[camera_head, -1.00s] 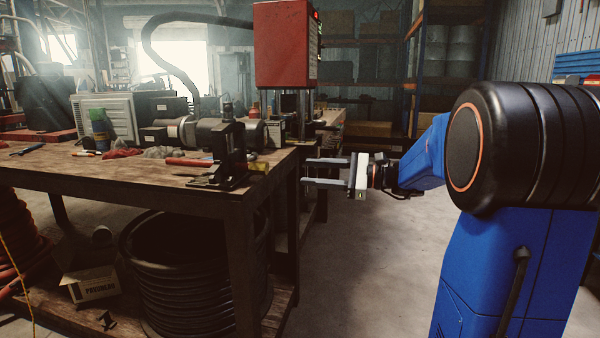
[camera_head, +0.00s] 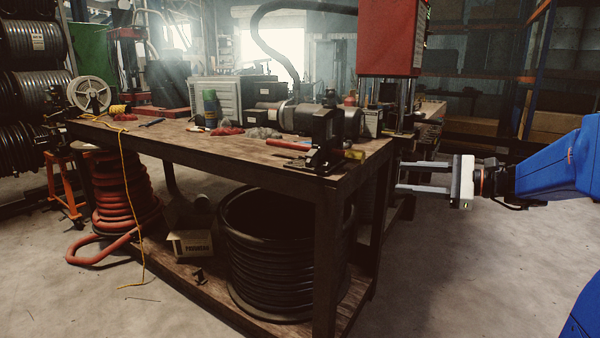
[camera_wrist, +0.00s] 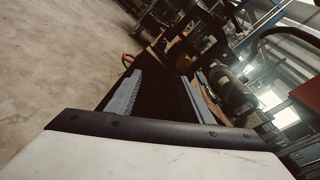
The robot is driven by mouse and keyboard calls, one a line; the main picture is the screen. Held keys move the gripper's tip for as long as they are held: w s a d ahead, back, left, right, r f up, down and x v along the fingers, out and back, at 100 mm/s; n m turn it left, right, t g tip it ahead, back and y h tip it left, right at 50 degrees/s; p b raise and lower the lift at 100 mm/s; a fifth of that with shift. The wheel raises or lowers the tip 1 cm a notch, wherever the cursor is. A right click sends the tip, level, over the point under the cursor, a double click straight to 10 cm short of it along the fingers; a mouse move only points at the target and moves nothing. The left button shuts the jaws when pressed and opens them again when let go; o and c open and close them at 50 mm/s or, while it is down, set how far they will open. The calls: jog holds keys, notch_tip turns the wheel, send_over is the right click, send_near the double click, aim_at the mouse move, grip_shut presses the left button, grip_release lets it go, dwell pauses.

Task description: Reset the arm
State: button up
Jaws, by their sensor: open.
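My gripper (camera_head: 422,176) is at the right in the head view, beside the right end of the workbench (camera_head: 190,147). Its two long grey fingers point left toward the bench and are apart, with nothing between them. In the wrist view the gripper (camera_wrist: 160,80) also shows its fingers spread, with dark space between them. My blue arm reaches in from the right edge. I cannot tell whether the fingertips touch the bench end.
A red machine (camera_head: 388,38) stands behind the bench's right end. A black clamp tool (camera_head: 322,140) sits on the near corner. Coiled black hose (camera_head: 285,255) and a cardboard box (camera_head: 190,243) lie on the lower shelf. The floor (camera_head: 450,270) at the right is clear.

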jog(key=s+a+f+n+g+h, duration=0.35)
jog(key=s+a+f, duration=0.25)
jog(key=s, duration=0.3)
jog(key=s+a+f+n+g+h, duration=0.25)
jog(key=s+a+f+n, duration=0.25)
jog(key=s+f, duration=0.3)
jog(key=s+d+f+n+h, duration=0.3)
jog(key=s+n+h, duration=0.1)
jog(key=s, duration=0.2)
jog(key=s+d+f+n+t+h, duration=0.1)
jog(key=s+d+f+n+h, duration=0.2)
jog(key=s, duration=0.4)
jog(key=shift+s+d+f+n+t+h, duration=0.35)
jog(key=shift+d+n+h, duration=0.2)
jog(key=shift+n, duration=0.6)
